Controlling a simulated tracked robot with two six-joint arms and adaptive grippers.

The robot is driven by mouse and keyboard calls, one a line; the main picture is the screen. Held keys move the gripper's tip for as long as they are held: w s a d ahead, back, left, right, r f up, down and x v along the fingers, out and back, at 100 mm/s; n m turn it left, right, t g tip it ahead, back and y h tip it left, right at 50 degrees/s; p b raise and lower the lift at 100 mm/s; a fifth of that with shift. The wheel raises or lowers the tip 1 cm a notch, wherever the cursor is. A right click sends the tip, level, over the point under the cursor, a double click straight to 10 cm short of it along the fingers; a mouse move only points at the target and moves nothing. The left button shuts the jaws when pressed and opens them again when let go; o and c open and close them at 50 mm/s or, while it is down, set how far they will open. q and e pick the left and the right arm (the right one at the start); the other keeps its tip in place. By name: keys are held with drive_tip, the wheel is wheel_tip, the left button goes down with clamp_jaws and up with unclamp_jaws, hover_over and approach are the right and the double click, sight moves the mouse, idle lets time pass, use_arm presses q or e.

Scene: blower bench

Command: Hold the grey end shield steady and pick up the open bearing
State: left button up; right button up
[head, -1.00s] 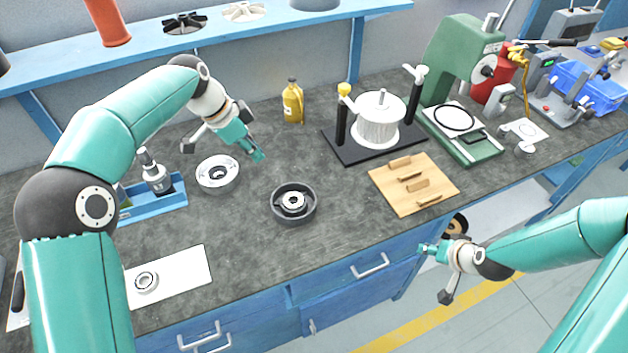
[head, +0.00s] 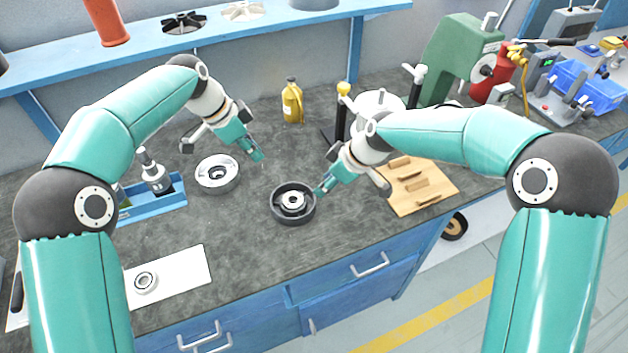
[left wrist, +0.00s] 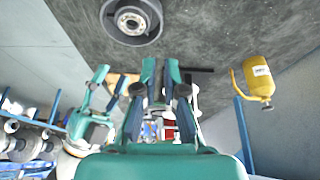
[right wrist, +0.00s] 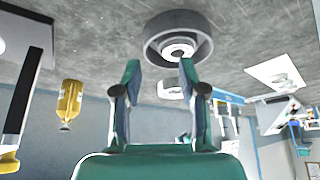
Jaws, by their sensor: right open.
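A dark grey round end shield (head: 275,212) lies on the bench with a bearing (head: 292,200) in its middle; it also shows in the left wrist view (left wrist: 108,28) and right wrist view (right wrist: 165,22). A lighter grey round part (head: 230,184) lies to its left. A separate bearing (head: 145,281) lies on a white sheet (head: 190,270) at the front left. My right gripper (head: 321,190) is open and empty just right of the dark shield, apart from it in the right wrist view. My left gripper (head: 259,157), fingertips apart and empty, hovers up and left of the dark shield.
A yellow bottle (head: 291,103) stands at the back. A wooden board (head: 435,200) with several small pieces and a black-posted fixture (head: 341,125) lie on the right, partly behind my right arm. A blue tray (head: 170,198) is at the left. Bench front centre is clear.

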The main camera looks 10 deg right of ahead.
sight(298, 205)
use_arm(q)
drive_tip(key=x, duration=1.7)
use_arm(e)
drive_tip(key=a, duration=0.1)
drive_tip(key=a+n, duration=0.1)
drive_tip(key=a+r, duration=0.1)
drive_tip(key=shift+s+a+y, duration=0.1)
drive_tip(key=shift+s+y, duration=0.2)
use_arm(q)
drive_tip(key=shift+r, duration=0.1)
clamp_jaws()
